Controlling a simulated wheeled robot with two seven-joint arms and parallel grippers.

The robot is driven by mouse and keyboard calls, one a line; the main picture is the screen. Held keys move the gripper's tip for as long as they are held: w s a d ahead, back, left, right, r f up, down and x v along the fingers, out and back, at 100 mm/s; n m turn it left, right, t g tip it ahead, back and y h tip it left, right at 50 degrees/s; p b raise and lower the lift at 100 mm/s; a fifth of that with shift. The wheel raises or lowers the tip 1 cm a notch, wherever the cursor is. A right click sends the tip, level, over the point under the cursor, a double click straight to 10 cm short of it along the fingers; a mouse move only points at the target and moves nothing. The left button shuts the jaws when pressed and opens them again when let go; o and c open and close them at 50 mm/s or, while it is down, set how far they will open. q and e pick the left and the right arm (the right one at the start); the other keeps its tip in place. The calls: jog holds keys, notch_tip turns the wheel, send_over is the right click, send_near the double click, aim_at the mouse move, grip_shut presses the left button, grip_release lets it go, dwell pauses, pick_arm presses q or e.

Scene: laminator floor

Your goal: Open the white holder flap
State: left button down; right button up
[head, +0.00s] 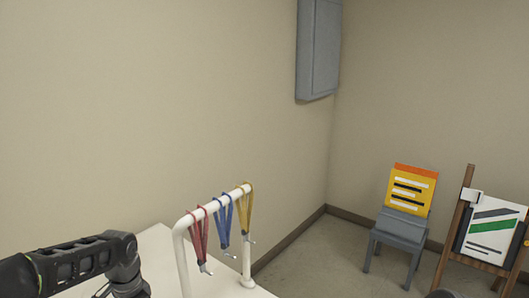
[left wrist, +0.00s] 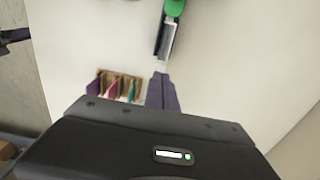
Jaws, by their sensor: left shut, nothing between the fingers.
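In the left wrist view, my left gripper (left wrist: 161,80) shows as narrow dark purple fingers, shut together and empty, above a white surface. Just beyond its tips is a small pale piece (left wrist: 160,67) at the near end of a dark strip (left wrist: 165,40) with a green rounded part (left wrist: 174,7). I cannot tell whether this pale piece is the white holder flap, or whether the fingertips touch it. In the head view, only my left arm shows at the lower left; its fingers are out of sight. My right gripper is in neither view.
A white table (head: 155,245) bears a white rail (head: 181,245) with red, blue and yellow lanyards (head: 224,220). A small brown rack (left wrist: 128,82) with coloured pieces lies left of my fingers. A grey chair (head: 400,228) and an easel (head: 455,225) stand farther right.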

pick_arm(q)
jog(key=shift+w+d+r, duration=0.15)
jog(key=shift+w+d, duration=0.4)
jog(key=shift+d, duration=0.15)
jog(key=shift+w+d, duration=0.2)
jog(key=shift+r, duration=0.1)
jog(key=shift+w+r+p, duration=0.15)
jog(key=shift+r+p, duration=0.45)
jog(key=shift+r, duration=1)
jog(key=shift+s+a+r, duration=0.25)
jog(key=shift+a+r, duration=0.05)
jog(key=shift+r, duration=0.25)
jog(key=shift+s+a+r, duration=0.25)
jog(key=shift+r, duration=0.25)
jog(key=shift+s+a+r, duration=0.2)
jog(key=shift+s+r, duration=0.05)
jog(key=shift+r, duration=0.35)
